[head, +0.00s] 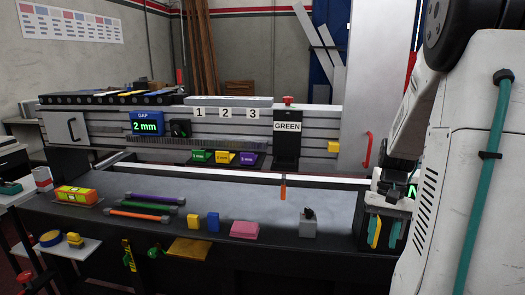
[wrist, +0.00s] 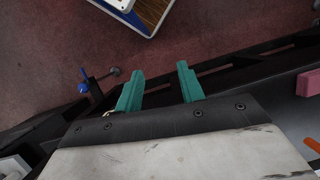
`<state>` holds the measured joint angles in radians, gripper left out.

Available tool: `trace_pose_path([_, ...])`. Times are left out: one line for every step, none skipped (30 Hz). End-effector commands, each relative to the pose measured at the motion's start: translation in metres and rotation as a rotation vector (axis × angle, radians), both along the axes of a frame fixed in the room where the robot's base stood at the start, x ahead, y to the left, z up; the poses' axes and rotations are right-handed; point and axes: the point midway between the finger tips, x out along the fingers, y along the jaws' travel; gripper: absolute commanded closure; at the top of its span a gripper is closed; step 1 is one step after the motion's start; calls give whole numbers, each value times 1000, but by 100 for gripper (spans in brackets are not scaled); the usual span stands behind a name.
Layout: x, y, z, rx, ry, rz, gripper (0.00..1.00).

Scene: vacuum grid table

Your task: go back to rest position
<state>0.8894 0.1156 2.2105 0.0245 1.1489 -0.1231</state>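My gripper (wrist: 160,68) shows in the wrist view as two teal fingers spread apart. Nothing is between them. They hang over the reddish floor (wrist: 60,45) beside a dark table edge (wrist: 235,75). The grey work table (head: 335,200) spreads across the middle of the head view. No rest position is marked in either view.
On the table's front lie a pink block (head: 245,229), yellow and blue blocks, several coloured rods and a small grey block (head: 308,228). In the wrist view a blue-knobbed clamp (wrist: 84,88) juts out left of the fingers.

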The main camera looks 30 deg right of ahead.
Motion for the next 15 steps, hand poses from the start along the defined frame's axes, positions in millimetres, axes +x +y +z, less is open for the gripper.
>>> trace_pose_path([5, 28, 16, -25, -10, 46, 61])
trace_pose_path([6, 43, 23, -35, -13, 67, 61])
trace_pose_path([7, 62, 33, -49, -18, 98, 61])
trace_pose_path([7, 76, 39, -60, -25, 122, 61])
trace_pose_path([6, 90, 45, -72, -31, 144, 61])
trace_pose_path([3, 108, 52, -86, -42, 179, 61])
trace_pose_path([1, 121, 57, -98, -51, 204, 61])
trace_pose_path([-2, 134, 61, -108, -59, 231, 61])
trace_pose_path([-6, 151, 67, -121, -75, 270, 61])
trace_pose_path([-9, 162, 71, -132, -89, 300, 61])
trace_pose_path([-13, 174, 74, -142, -104, 330, 61])
trace_pose_path([-18, 188, 78, -156, -125, 374, 61])
trace_pose_path([-22, 199, 81, -165, -144, 408, 61])
trace_pose_path([-27, 208, 84, -174, -163, 444, 61])
trace_pose_path([-32, 220, 87, -186, -192, 490, 61])
